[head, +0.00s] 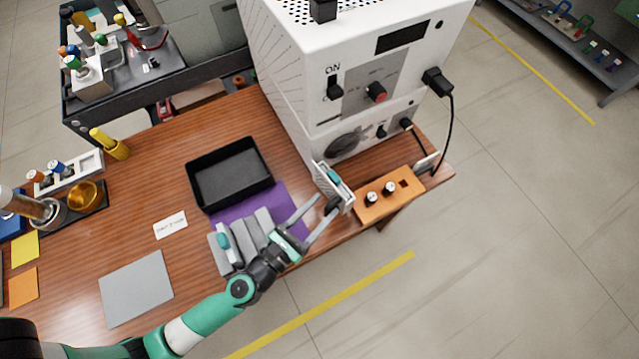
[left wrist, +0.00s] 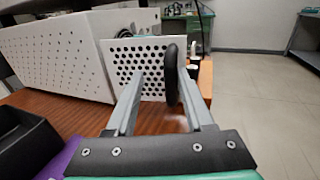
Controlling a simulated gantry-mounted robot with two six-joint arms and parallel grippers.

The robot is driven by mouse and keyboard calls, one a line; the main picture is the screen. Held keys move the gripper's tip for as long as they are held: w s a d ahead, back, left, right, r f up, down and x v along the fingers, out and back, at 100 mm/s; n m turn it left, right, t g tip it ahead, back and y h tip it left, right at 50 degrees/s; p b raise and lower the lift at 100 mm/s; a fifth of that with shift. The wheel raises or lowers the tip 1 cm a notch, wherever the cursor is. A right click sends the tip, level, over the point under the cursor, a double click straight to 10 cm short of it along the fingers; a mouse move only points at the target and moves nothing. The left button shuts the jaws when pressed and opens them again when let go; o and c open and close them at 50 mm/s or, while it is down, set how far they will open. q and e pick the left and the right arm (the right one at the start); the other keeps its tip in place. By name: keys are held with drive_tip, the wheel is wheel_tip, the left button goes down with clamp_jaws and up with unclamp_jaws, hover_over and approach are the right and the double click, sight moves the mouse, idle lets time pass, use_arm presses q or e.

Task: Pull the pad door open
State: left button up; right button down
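The pad door (head: 325,180) is a small perforated pale panel on the lower front of the white machine (head: 290,75). It stands swung out from the machine's front, with a teal part on its inner side. In the left wrist view its perforated face (left wrist: 130,58) fills the middle. The door's black handle (left wrist: 171,75) sticks out toward me. My left gripper (head: 328,203) is at the door. Its fingers are apart, with the handle between them, closer to the right finger in the left wrist view. Contact cannot be told. My right gripper is out of view.
An orange block with two knobs (head: 388,192) stands right of the door. A black tray (head: 230,173) and purple mat (head: 291,202) lie left of it, with grey blocks (head: 243,237) near my left arm. A black cable (head: 451,120) hangs at the machine's right.

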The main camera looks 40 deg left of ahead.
use_arm(q)
drive_tip(key=s+b, duration=0.2)
drive_tip(key=s, duration=0.8)
drive_tip(key=shift+s+a+f, duration=0.1)
drive_tip(key=shift+s+a, duration=0.05)
drive_tip(key=shift+s, duration=0.1)
drive_tip(key=shift+s+a, duration=0.2)
drive_tip(key=shift+s, duration=0.35)
